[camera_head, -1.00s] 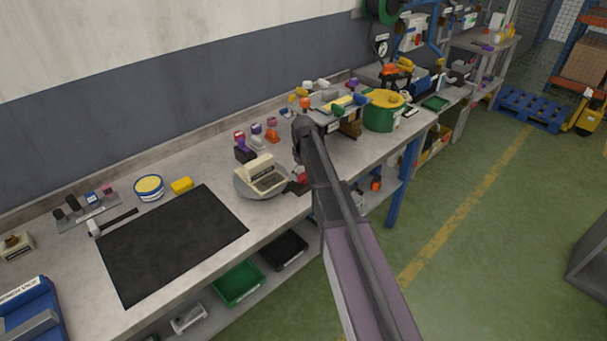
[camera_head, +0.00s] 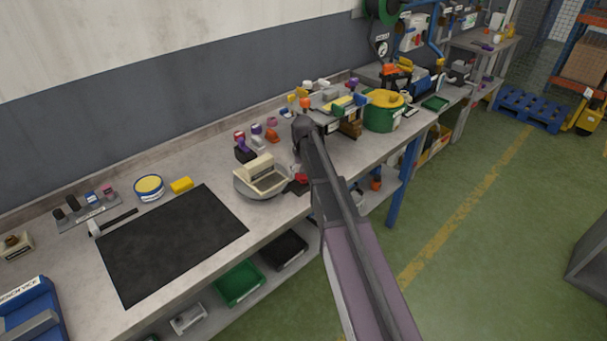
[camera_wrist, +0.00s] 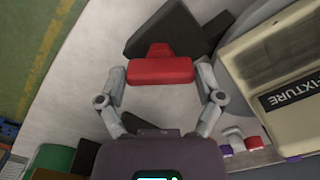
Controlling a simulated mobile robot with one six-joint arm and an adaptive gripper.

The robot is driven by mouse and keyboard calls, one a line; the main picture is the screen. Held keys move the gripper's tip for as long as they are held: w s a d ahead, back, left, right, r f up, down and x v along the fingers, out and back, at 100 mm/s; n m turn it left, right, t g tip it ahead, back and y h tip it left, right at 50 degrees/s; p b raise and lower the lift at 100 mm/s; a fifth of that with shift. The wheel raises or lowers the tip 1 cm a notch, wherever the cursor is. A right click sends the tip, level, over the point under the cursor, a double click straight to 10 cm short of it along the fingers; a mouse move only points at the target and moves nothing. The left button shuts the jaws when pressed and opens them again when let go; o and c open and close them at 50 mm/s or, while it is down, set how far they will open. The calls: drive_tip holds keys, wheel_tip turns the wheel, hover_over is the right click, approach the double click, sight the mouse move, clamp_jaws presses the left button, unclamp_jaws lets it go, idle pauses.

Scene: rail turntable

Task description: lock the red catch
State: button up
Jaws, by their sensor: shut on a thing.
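The red catch (camera_wrist: 161,71) is a red bar with a narrower tab, on a dark base plate (camera_wrist: 182,32) in the wrist view. My gripper (camera_wrist: 161,78) has one finger at each end of the bar and is shut on it. In the head view the red catch (camera_head: 301,178) shows as a small red spot beside the turntable (camera_head: 246,190), partly behind my arm. The cream fixture (camera_wrist: 295,85) stands on the round grey turntable, right of the catch in the wrist view. My fingers are hidden in the head view.
A black mat (camera_head: 170,245) lies on the left of the bench. Small coloured parts (camera_head: 257,138) stand behind the turntable, and a green and yellow drum (camera_head: 383,110) stands farther right. The bench's front edge is close to the catch.

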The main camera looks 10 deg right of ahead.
drive_tip(key=m, duration=0.4)
drive_tip(key=shift+m, duration=0.3)
drive_tip(key=m, duration=0.5)
idle(0.3)
drive_tip(key=o, duration=0.9)
drive_tip(key=shift+c, duration=0.2)
drive_tip(key=shift+n, duration=0.3)
